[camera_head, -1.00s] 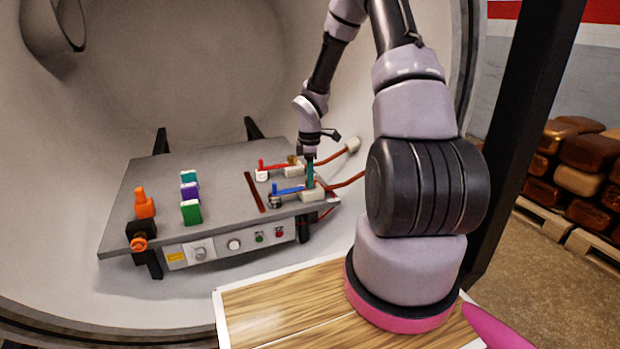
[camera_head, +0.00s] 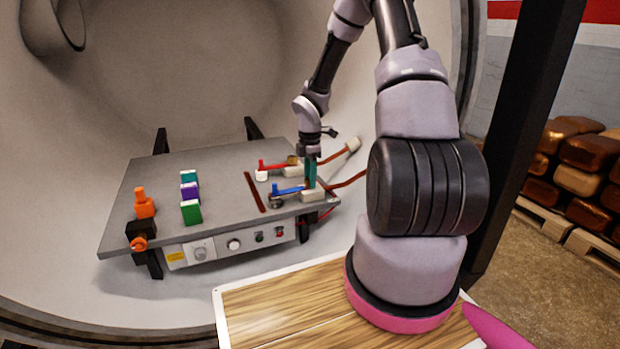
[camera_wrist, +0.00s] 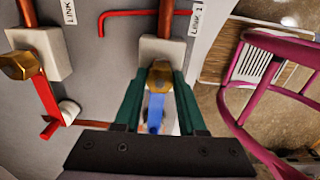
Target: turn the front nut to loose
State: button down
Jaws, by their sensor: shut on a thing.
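The front nut (camera_wrist: 159,74) is a brass hex nut on a pale block (camera_wrist: 160,49) with a copper rod, close to the "LINK 1" label. My gripper (camera_wrist: 158,84) has its teal fingers on either side of this nut, shut on it. A blue lever (camera_wrist: 155,113) lies just below the nut, between the fingers in the picture. In the head view my gripper (camera_head: 311,176) points down at the right end of the blue lever (camera_head: 288,190); its fingers hide the front nut there.
A second brass nut (camera_wrist: 18,66) with a red lever (camera_wrist: 47,108) sits on the neighbouring block. Green, purple and teal blocks (camera_head: 191,211) and an orange piece (camera_head: 144,205) stand on the left of the grey table (camera_head: 160,170). A pink tubular frame (camera_wrist: 240,100) is at the right.

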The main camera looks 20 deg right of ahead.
jog(key=shift+c, duration=2.4)
grip_release()
notch_tip(320, 180, up, 11)
